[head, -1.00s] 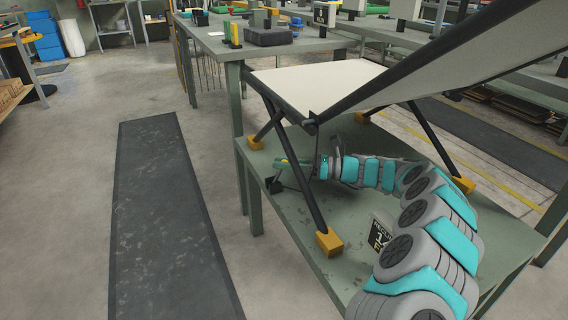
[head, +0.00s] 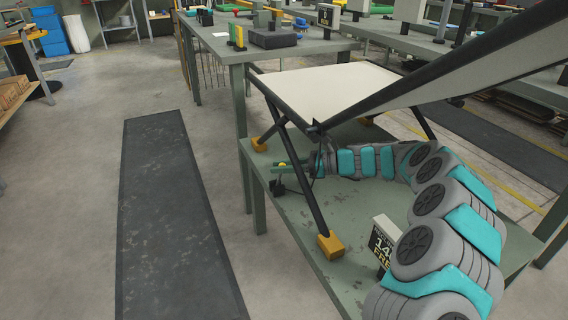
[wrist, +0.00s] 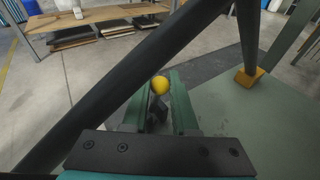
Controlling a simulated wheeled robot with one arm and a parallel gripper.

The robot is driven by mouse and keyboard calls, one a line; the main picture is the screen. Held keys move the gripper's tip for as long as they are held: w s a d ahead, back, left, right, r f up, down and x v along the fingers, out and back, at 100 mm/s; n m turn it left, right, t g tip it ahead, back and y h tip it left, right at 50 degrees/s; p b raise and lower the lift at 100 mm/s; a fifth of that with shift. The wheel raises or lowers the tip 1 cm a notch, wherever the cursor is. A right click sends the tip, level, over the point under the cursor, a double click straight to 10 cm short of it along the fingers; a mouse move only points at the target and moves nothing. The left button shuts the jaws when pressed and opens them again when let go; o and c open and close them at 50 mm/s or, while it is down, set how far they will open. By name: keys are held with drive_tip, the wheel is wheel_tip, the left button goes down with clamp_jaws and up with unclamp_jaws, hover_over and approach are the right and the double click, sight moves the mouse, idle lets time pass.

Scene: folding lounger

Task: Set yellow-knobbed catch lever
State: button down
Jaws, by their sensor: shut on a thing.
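The folding lounger stands on a green table, with a cream seat panel (head: 325,92) and a raised panel (head: 470,70) on dark tubes. The catch lever's yellow knob (wrist: 160,85) shows between the green fingers of my gripper (wrist: 164,92) in the wrist view. The fingers are shut on the lever, and a dark part shows between them below the knob. In the head view the knob (head: 282,164) is small, at the tip of my gripper (head: 291,168), beside a crossed leg under the seat. Much of the lever is hidden by the fingers.
A dark leg tube (wrist: 130,85) crosses close to my gripper in the wrist view. Yellow feet (head: 330,245) rest on the green table (head: 355,285). A small sign (head: 384,243) stands near my arm. A dark floor mat (head: 170,210) lies left, with open floor around it.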

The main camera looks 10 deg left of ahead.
drive_tip(key=c, duration=0.7)
unclamp_jaws()
drive_tip(key=shift+f, duration=0.1)
